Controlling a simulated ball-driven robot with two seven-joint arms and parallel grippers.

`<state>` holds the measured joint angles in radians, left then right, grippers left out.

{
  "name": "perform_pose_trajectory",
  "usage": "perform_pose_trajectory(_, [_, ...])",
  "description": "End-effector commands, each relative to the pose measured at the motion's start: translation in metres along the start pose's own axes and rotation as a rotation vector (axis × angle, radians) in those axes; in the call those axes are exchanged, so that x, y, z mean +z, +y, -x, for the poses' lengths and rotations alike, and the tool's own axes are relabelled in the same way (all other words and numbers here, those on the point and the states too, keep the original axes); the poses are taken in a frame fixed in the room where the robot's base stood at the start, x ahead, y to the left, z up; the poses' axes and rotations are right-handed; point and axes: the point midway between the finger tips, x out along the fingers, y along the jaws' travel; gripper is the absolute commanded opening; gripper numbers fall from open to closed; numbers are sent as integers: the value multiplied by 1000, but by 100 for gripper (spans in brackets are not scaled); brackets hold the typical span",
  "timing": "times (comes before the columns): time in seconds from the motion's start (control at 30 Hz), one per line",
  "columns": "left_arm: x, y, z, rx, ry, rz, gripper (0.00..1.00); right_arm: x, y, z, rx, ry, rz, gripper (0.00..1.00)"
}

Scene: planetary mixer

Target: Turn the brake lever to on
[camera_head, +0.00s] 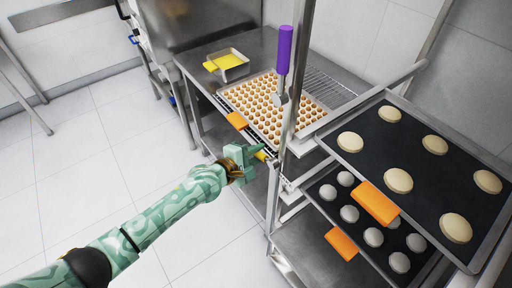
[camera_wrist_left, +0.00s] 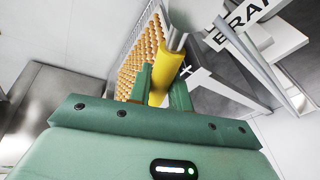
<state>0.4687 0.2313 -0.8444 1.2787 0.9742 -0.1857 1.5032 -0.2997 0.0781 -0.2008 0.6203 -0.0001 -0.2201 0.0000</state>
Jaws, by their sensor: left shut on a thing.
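The brake lever has a yellow grip (camera_wrist_left: 166,72) on a metal rod; the grip also shows in the head view (camera_head: 262,155), beside the rack post. My left gripper (camera_head: 246,156) is shut on the yellow grip, which sits between its two green fingers (camera_wrist_left: 160,88) in the wrist view. A white plate with dark letters reading "BRA" (camera_wrist_left: 243,24) lies just beyond the lever, the rest of the word cut off. The fingers partly hide the grip in the head view. My right gripper is not in view.
Right of the lever, a rack holds a dark tray of pale dough discs (camera_head: 422,165) above another dark tray (camera_head: 340,210), with orange grips jutting out. Behind, a steel table (camera_head: 200,62) bears a tray of small round pieces (camera_head: 262,100). A purple-handled tool (camera_head: 285,50) stands near the post. Floor at left is clear.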

Motion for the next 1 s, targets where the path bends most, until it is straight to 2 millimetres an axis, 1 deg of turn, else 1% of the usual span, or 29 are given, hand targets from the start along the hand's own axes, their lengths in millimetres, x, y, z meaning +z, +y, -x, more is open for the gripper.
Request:
perform_pose_trajectory(0.03, [-2, -6, -1, -14, -7, 40, 0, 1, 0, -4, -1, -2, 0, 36])
perform_pose_trajectory(0.2, [1, -19, -3, -55, -39, 190, 0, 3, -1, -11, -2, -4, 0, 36])
perform_pose_trajectory(0.5, [8, -35, -5, -114, -83, 406, 0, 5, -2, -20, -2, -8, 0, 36])
perform_pose_trajectory(0.7, [12, -41, -5, -139, -101, 495, 0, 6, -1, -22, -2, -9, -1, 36])
perform_pose_trajectory(1.0, [14, -44, -4, -155, -112, 550, 0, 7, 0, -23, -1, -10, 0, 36])
